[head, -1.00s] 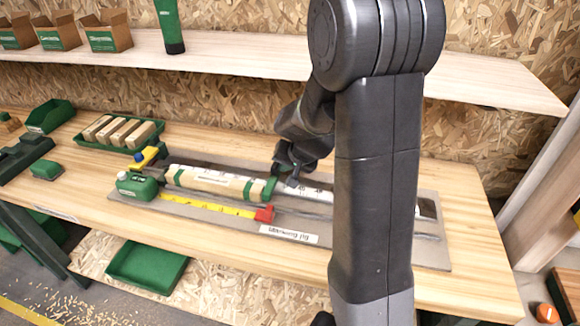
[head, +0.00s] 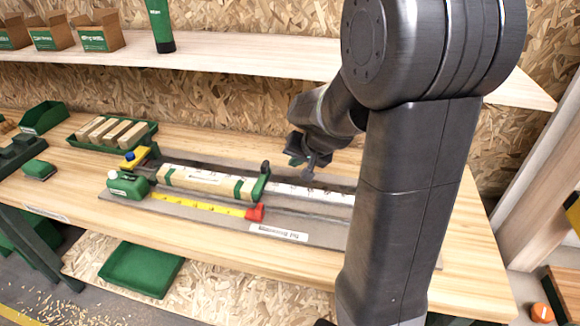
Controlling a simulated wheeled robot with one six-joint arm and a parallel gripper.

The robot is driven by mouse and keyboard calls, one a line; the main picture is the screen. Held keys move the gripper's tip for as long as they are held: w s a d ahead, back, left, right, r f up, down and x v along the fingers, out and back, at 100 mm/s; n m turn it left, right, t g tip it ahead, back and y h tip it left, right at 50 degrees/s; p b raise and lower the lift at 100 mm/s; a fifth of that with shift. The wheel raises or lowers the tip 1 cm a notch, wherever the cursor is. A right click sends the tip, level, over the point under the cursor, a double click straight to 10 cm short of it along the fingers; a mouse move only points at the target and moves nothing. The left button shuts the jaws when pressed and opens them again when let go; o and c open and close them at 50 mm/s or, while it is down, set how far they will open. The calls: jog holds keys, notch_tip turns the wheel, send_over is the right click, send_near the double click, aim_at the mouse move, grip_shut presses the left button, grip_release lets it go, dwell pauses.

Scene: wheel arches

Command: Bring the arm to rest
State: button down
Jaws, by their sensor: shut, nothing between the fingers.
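My gripper (head: 309,168) hangs above the right part of the grey board on the workbench, to the right of a wooden block with green bands (head: 205,183). It is shut with nothing in it. It is small in the picture and clear of the block. My dark arm covers the right part of the bench and the board's right end.
The grey board (head: 200,211) holds a yellow tape strip (head: 198,205) with a red end (head: 255,212) and a green clamp piece (head: 127,185). A green tray (head: 152,141) of wood blocks lies behind. A shelf (head: 230,61) with boxes runs above.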

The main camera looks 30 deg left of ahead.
jog(key=shift+v, duration=2.5)
